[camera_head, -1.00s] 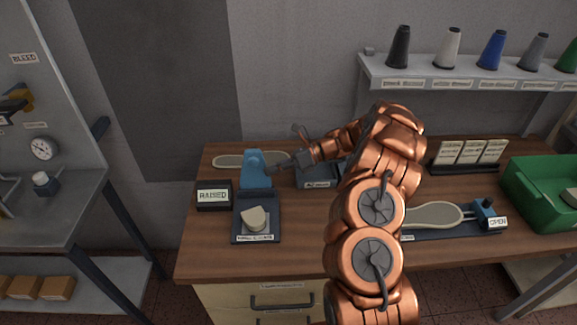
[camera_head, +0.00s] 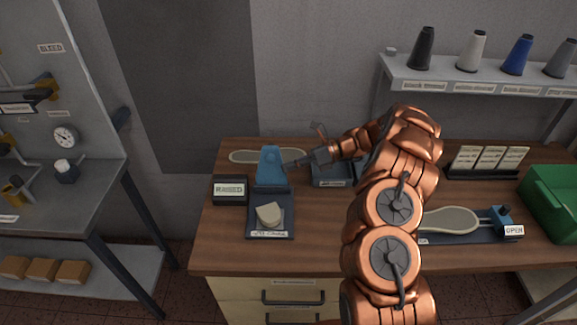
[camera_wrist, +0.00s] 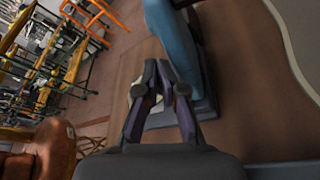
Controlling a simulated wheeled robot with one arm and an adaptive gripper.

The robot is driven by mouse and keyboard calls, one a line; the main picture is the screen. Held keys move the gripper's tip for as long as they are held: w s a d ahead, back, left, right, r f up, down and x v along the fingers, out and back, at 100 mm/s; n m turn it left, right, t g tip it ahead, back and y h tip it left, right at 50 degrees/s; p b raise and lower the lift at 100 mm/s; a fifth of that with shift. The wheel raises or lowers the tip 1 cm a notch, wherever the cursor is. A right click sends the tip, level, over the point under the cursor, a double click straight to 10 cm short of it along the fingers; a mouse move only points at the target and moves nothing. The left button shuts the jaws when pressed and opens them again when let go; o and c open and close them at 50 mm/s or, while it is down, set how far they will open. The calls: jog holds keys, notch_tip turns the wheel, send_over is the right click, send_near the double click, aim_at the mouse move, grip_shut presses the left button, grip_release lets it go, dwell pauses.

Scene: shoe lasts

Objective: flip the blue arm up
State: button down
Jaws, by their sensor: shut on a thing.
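The blue arm (camera_head: 271,166) stands up at the back of a dark base (camera_head: 270,228) on the workbench; it also shows at the top of the wrist view (camera_wrist: 174,40). The exact contact is hard to see.
A second fixture (camera_head: 487,221) labelled OPEN and a green bin (camera_head: 556,200) are to the right.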

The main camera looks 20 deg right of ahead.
jog(key=d+p, duration=0.1)
jog(key=d, duration=0.8)
jog(key=shift+d+f+p, duration=0.3)
jog(key=shift+d+f, duration=0.05)
jog(key=shift+d, duration=0.05)
jog(key=s+a+r+n+g+h, duration=0.1)
jog(key=s+a+r+n+g, duration=0.25)
jog(key=a+r+n, duration=0.55)
jog(key=s+a+r+n+g+h, duration=0.1)
jog(key=s+a+r+n+h, duration=0.25)
jog(key=s+a, duration=0.35)
jog(key=s+a+r+n+g+h, duration=0.15)
jog(key=s+a+r+n, duration=0.3)
jog(key=s, duration=0.55)
jog(key=s+d+f+n+t+h, duration=0.1)
jog(key=s+d+n+h, duration=0.2)
jog(key=s, duration=0.8)
jog(key=s+d+f+n+t+h+b, duration=0.1)
jog(key=s+d+n+h, duration=0.3)
jog(key=s, duration=0.7)
jog(key=shift+d+f+n+t+h+b, duration=0.3)
jog(key=shift+f+n+h, duration=0.55)
jog(key=shift+n, duration=0.25)
